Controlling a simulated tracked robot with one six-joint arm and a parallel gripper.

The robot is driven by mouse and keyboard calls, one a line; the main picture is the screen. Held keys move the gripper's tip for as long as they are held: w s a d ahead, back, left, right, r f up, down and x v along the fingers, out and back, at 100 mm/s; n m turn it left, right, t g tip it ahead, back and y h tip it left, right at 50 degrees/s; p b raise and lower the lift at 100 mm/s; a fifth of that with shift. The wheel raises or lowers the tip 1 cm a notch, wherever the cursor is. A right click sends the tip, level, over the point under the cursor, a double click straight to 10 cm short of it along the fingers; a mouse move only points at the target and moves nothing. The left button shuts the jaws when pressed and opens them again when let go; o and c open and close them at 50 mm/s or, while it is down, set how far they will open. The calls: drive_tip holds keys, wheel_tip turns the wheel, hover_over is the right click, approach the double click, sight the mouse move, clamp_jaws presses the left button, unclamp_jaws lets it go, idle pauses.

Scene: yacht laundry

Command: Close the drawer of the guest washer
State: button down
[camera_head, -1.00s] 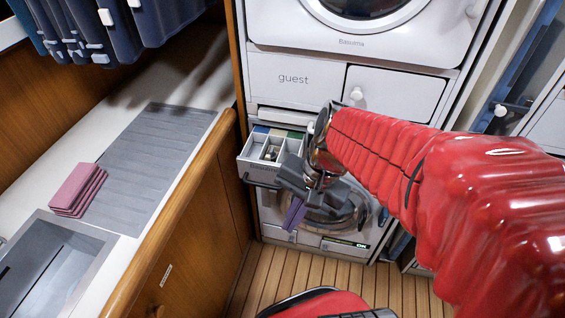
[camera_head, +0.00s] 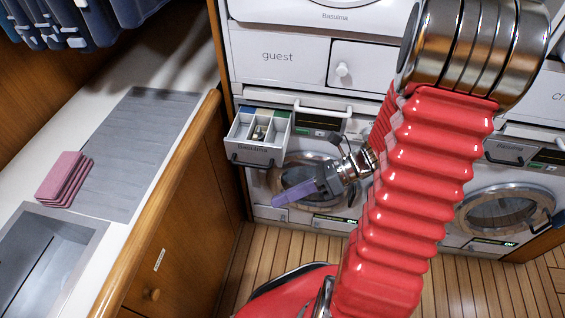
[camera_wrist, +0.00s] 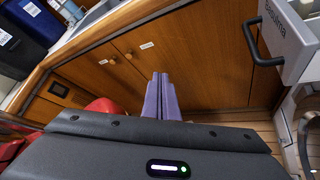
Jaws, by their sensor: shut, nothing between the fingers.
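The guest washer's drawer (camera_head: 255,155) is pulled open on the left, under the white panel marked "guest" (camera_head: 278,57). It has compartments with small items inside and a dark handle on its front. In the wrist view the drawer front (camera_wrist: 291,38) and its dark handle (camera_wrist: 259,45) show at the upper right. The washer's round door (camera_head: 305,180) is below the drawer. My gripper (camera_head: 278,199) is shut and empty, in front of the washer door and lower than the drawer, apart from it. Its purple fingers (camera_wrist: 161,98) lie together in the wrist view, pointing toward the wooden cabinet.
A wooden cabinet (camera_head: 178,235) with a counter edge stands close at the left of the drawer. Folded pink cloths (camera_head: 64,178) lie on the counter. A second washer (camera_head: 505,208) is at the right. Plank floor (camera_head: 262,262) is open below.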

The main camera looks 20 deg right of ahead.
drive_tip(key=w+d+f+m+t, duration=0.1)
drive_tip(key=d+f+m+t, duration=0.2)
drive_tip(key=d+m+t, duration=0.2)
drive_tip(key=w+d+f+m+t+h, duration=0.1)
drive_tip(key=d+f+m+t, duration=0.3)
drive_tip(key=m, duration=0.8)
drive_tip(key=shift+w+d+m+t, duration=0.3)
drive_tip(key=shift+w+d+t, duration=0.2)
drive_tip(key=shift+d+t, duration=0.55)
drive_tip(key=shift+w+a, duration=0.1)
drive_tip(key=w+a, duration=0.4)
drive_tip(key=w, duration=0.6)
drive_tip(key=shift+w, duration=0.35)
